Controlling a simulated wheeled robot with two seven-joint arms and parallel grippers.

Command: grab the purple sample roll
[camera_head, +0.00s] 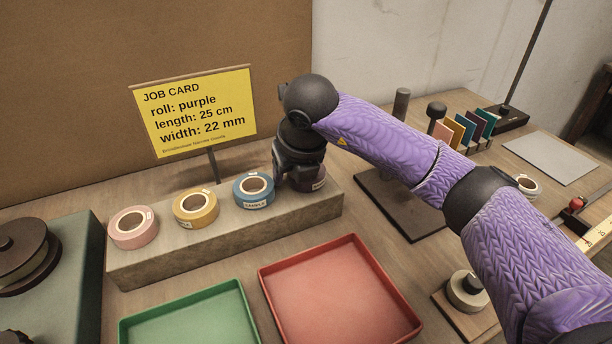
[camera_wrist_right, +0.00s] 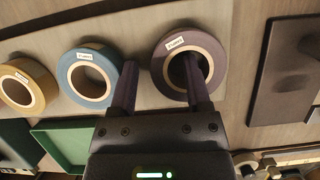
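The purple sample roll (camera_wrist_right: 213,48) sits on the block at the right end of the row, and my right gripper (camera_wrist_right: 160,62) is at it. One finger overlaps the roll's hole and the other is beside its left side, towards the blue roll. The fingers stand apart, with a gap showing between the outer finger and the roll. In the head view my right gripper (camera_head: 300,180) comes down from above and hides most of the purple roll (camera_head: 320,183). My left gripper is not in view.
Blue (camera_head: 254,190), yellow (camera_head: 196,206) and pink (camera_head: 133,227) rolls share the stone-like block (camera_head: 230,236). A green tray (camera_head: 190,318) and a red tray (camera_head: 340,290) lie in front. A yellow job card (camera_head: 195,110) reading purple, 25 cm, 22 mm stands behind.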

